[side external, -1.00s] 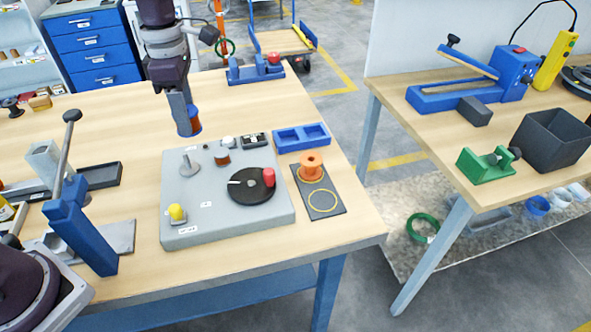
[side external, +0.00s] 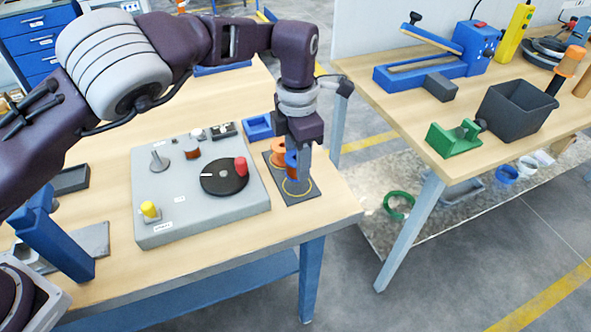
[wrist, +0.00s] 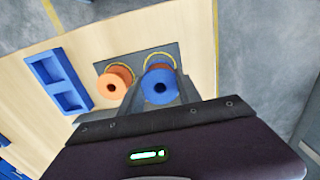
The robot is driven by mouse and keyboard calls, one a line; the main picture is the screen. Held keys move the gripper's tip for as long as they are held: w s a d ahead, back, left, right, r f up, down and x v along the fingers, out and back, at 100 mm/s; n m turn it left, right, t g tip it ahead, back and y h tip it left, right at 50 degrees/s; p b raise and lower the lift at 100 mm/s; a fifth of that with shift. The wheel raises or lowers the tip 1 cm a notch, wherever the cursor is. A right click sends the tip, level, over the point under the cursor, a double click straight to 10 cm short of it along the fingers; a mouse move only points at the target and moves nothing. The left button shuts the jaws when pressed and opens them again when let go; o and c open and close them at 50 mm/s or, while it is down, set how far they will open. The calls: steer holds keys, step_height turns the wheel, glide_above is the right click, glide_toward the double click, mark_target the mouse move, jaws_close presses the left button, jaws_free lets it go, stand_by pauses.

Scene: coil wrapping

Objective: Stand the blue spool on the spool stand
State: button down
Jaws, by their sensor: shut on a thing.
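The blue spool (side external: 291,164) is between the fingers of my gripper (side external: 302,168), which is shut on it. It also shows in the wrist view (wrist: 150,84), upright with its round blue top and dark centre hole towards the camera. It hangs a little above the dark plate (side external: 305,199) with two yellow rings, near the free front ring; the fingers partly hide it. The orange spool (side external: 277,157) stands beside it on the rear ring, and in the wrist view the orange spool (wrist: 104,87) is just left of the blue one. Any gap between them is unclear.
A grey machine base (side external: 180,222) with a black turntable (side external: 219,181), red knob and yellow knob lies left of the plate. A blue two-compartment tray (wrist: 48,69) sits beyond the plate. The table's right edge is close to the plate.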

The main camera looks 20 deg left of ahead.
steer(key=shift+f, duration=1.8)
steer(key=shift+f, duration=0.1)
steer(key=c, duration=0.8)
jaws_free()
steer(key=shift+c, duration=0.2)
step_height(320, 180, up, 12)
